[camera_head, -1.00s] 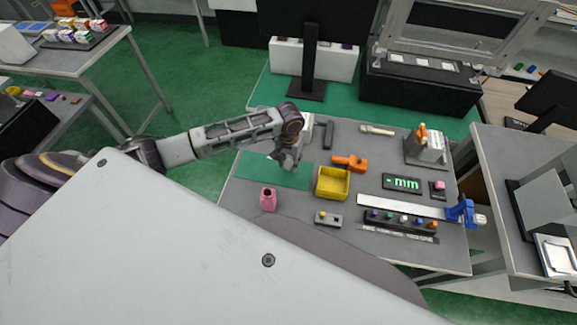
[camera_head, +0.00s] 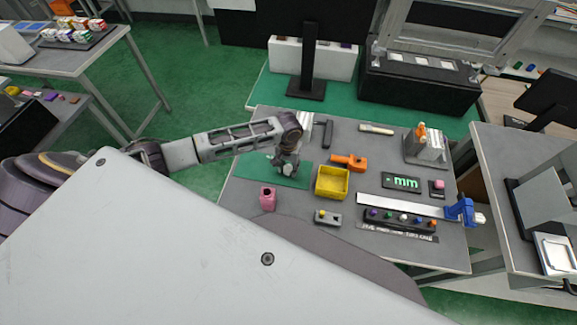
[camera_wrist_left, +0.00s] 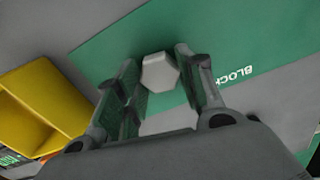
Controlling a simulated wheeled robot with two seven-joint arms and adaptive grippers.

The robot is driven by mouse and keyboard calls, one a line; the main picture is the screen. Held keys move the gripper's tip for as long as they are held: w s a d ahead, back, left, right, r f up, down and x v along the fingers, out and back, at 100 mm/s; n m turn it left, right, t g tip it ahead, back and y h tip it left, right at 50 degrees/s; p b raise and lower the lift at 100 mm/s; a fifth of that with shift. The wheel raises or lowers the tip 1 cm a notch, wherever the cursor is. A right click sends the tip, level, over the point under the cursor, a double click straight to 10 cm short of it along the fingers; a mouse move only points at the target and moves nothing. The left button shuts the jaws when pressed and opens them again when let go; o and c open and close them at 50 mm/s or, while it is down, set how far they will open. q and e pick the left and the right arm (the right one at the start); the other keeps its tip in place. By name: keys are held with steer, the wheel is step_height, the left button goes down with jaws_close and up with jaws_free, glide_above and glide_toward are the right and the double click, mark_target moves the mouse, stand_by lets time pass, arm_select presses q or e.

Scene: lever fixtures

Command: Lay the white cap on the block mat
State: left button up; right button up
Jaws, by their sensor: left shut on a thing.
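The white cap (camera_wrist_left: 160,73) is a small, faceted, pale piece between the fingertips of my left gripper (camera_wrist_left: 158,78) in the left wrist view. The gripper is shut on it. In the head view my left gripper (camera_head: 285,167) points down over the green block mat (camera_head: 254,169), with the pale cap at its tips. The mat also fills the middle of the wrist view (camera_wrist_left: 115,45), with white "BLOCK" lettering at the right. Whether the cap touches the mat is unclear. My right gripper is not in view.
A yellow bin (camera_head: 332,184) stands just right of the mat, and a pink container (camera_head: 268,199) stands at its front edge. An orange tool (camera_head: 350,162) lies behind the bin. A grey button box (camera_head: 328,218) sits in front. The mat's left part is clear.

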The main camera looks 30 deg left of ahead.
mark_target(288, 168)
arm_select(q)
steer(key=o, duration=1.1)
steer(key=shift+f, duration=0.1)
step_height(288, 168, up, 12)
steer(key=shift+r, duration=0.15)
stand_by(0.7)
